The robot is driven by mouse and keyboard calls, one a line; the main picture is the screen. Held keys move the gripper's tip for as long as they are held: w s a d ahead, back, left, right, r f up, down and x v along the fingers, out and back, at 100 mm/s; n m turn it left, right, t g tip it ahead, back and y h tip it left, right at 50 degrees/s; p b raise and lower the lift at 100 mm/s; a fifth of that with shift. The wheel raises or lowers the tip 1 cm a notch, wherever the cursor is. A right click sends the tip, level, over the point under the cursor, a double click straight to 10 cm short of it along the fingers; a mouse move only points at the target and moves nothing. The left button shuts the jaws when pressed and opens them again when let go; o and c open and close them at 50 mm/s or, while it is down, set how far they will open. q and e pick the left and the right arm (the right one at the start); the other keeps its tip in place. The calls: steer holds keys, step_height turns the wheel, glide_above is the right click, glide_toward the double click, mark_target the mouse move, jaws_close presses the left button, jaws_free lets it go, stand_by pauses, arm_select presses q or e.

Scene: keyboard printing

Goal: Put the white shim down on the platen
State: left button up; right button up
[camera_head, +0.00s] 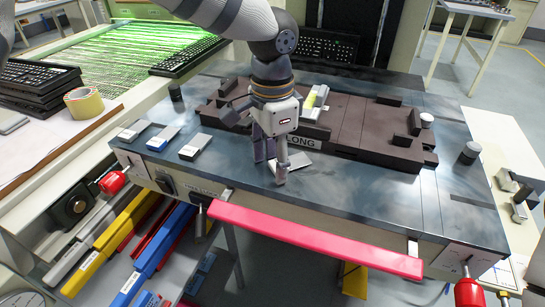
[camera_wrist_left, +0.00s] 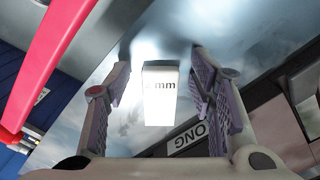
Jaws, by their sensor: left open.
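A white shim (camera_head: 292,163) lies flat on the blue-grey platen (camera_head: 352,195), just in front of the dark block labelled "LONG". In the left wrist view the white shim (camera_wrist_left: 160,95) shows "mm" on its face and sits between my fingers, with a gap on either side. My left gripper (camera_head: 272,167) points down at the platen beside the shim, and its fingers partly hide it. In the left wrist view the gripper (camera_wrist_left: 158,85) is open, with a finger at each side. My right gripper is not in view.
Several other shims (camera_head: 195,147) lie at the platen's left end. The dark stepped fixture (camera_head: 365,125) stands behind the gripper, with a yellow-green piece (camera_head: 311,98) on it. A pink-red bar (camera_head: 315,240) runs along the front edge. The platen's front right is clear.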

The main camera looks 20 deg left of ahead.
mark_target(272, 166)
arm_select(q)
step_height(272, 166, up, 12)
steer(key=shift+r, duration=0.2)
stand_by(0.4)
